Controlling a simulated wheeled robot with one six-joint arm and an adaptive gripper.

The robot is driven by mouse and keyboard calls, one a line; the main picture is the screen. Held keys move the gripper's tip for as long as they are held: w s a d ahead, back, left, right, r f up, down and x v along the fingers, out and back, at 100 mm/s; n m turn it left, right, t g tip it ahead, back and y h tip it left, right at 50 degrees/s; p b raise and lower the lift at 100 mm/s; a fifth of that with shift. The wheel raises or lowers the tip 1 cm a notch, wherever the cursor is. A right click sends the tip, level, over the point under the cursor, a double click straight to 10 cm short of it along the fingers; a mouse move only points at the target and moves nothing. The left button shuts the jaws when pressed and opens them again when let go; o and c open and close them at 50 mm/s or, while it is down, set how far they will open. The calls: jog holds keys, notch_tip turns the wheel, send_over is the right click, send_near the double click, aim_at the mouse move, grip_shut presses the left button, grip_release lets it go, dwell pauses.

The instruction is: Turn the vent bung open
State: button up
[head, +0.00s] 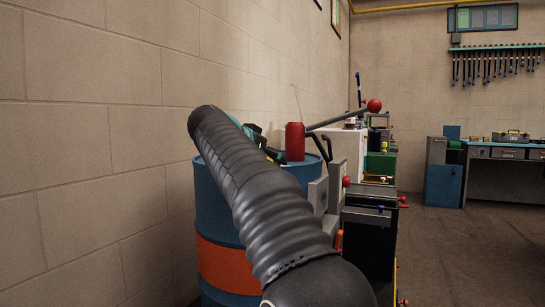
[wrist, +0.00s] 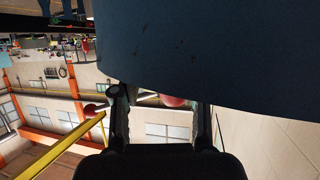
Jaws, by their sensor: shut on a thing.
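A blue drum (head: 220,215) with an orange band stands by the left wall. My black ribbed arm crosses in front of it and hides much of its top. My gripper (head: 273,154) is partly seen at the drum's top, behind my arm and left of a red can (head: 295,141). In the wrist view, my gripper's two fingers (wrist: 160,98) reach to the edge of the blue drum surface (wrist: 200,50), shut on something. A red rounded shape (wrist: 172,100) shows between the fingertips. The vent bung itself is not clearly visible; I cannot tell its angle.
A grey lever with a red ball (head: 374,105) rises behind the drum. Grey and black equipment (head: 370,215) stands close on its right. The block wall (head: 80,150) is close on the left. Open floor (head: 470,250) lies to the right, before a workbench (head: 505,152).

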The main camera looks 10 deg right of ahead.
jog(key=shift+f, duration=0.15)
jog(key=o, duration=1.2)
jog(key=shift+c, duration=0.2)
jog(key=v, duration=1.2)
